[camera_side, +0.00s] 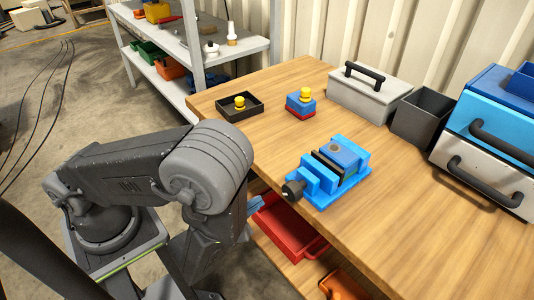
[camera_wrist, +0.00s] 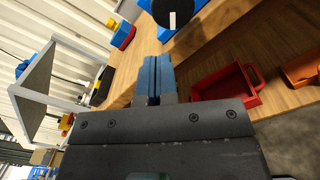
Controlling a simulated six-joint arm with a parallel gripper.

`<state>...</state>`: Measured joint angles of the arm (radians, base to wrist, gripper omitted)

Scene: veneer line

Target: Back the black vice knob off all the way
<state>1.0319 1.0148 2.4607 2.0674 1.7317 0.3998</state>
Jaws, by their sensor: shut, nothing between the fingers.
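The blue vice (camera_side: 322,176) sits on the wooden bench in the side view. Its round black knob (camera_side: 293,189) faces my arm near the bench's front edge. In the wrist view the knob (camera_wrist: 179,14) is at the top, cut by the frame, with a white mark on its face. Bits of the blue vice (camera_wrist: 166,34) show behind it. My gripper (camera_wrist: 157,58) has its blue fingers pressed together, empty, apart from the knob. In the side view my gripper is mostly hidden by my arm; only a bit of blue finger (camera_side: 255,203) shows left of the knob.
A red bin (camera_side: 285,228) and an orange bin (camera_side: 345,284) are below the bench top. On the bench are a black tray (camera_side: 258,109), a red-blue block with a yellow knob (camera_side: 301,106), a grey toolbox (camera_side: 366,97), a dark bin (camera_side: 422,120) and a blue drawer cabinet (camera_side: 487,150).

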